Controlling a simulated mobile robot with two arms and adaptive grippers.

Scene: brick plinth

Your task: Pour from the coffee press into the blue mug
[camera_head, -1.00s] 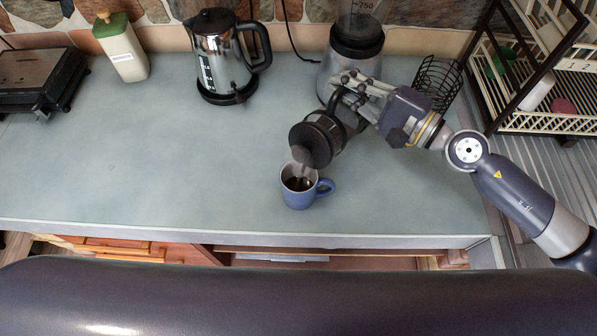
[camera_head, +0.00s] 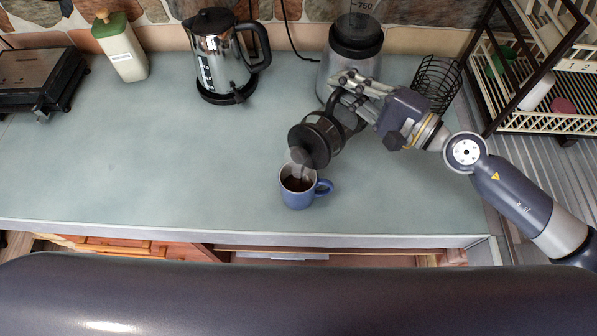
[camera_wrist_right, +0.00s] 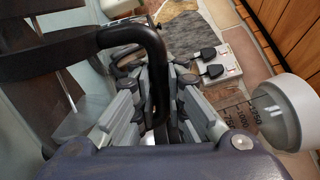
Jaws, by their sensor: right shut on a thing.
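The coffee press (camera_head: 311,143) is tilted in the head view, its dark lid end toward the lower left, above the blue mug (camera_head: 297,199). My right gripper (camera_head: 347,92) is shut on its black handle, which also shows between the fingers in the right wrist view (camera_wrist_right: 152,62). The mug stands upright on the counter, handle to the right, with dark liquid inside. Something pale and greyish shows between the press's lid and the mug's opening. The press's body is partly hidden by its lid and my gripper. My left gripper is not in view.
A blender (camera_head: 357,38) stands right behind my right gripper, beside a black wire basket (camera_head: 436,83). A steel kettle (camera_head: 222,55), a green-lidded bottle (camera_head: 122,50) and a grill (camera_head: 36,80) line the back. A dish rack (camera_head: 545,122) stands right. The counter's left and middle are clear.

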